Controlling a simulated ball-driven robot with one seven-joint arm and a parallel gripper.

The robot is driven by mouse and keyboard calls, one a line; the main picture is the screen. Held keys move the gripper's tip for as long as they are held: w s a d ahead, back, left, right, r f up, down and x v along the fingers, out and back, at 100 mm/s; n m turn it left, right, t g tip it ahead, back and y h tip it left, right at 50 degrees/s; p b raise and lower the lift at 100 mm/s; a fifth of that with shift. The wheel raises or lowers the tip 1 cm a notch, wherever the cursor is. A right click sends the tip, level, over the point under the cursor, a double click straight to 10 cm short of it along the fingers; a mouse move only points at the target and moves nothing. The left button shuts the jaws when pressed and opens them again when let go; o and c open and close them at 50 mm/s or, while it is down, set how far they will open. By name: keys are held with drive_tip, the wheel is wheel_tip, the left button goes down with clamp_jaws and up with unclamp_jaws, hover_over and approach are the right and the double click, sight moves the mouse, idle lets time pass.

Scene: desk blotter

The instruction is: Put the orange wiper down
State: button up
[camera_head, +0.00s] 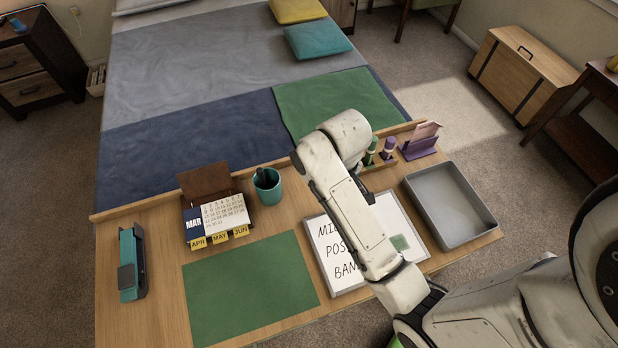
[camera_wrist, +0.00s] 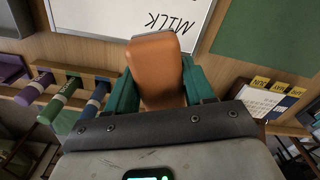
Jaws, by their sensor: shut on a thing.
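The orange wiper (camera_wrist: 157,70) is between the two teal fingers of my gripper (camera_wrist: 160,86) in the wrist view. The gripper is shut on it. Beyond it lies the whiteboard (camera_wrist: 100,18) with handwriting, upside down in this view. I cannot tell how far the wiper is above the desk. In the head view my arm hides the gripper and the wiper, and it crosses the whiteboard (camera_head: 322,228). The green blotter (camera_head: 250,290) lies flat and bare, left of the whiteboard.
A grey tray (camera_head: 478,236) stands empty at the desk's right. Markers stand in a wooden holder (camera_wrist: 78,72) beside a purple card holder (camera_head: 418,149). A calendar (camera_head: 224,213), teal cup (camera_head: 267,190) and teal stapler (camera_head: 132,265) occupy the left side.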

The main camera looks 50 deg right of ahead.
drive_tip(key=w+d+f, duration=0.1)
drive_tip(key=w+f, duration=0.2)
drive_tip(key=w+d+f+b, duration=0.1)
drive_tip(key=w+d+f, duration=0.1)
drive_tip(key=w+f, duration=0.1)
drive_tip(key=w+d+f, duration=0.2)
drive_tip(key=w+f, duration=0.1)
drive_tip(key=w, duration=0.1)
drive_tip(key=shift+w+d, duration=0.15)
drive_tip(key=shift+w, duration=0.2)
drive_tip(key=shift+w+f, duration=0.1)
drive_tip(key=shift+f, duration=1.55)
drive_tip(key=shift+f, duration=0.15)
drive_tip(key=o, duration=1.2)
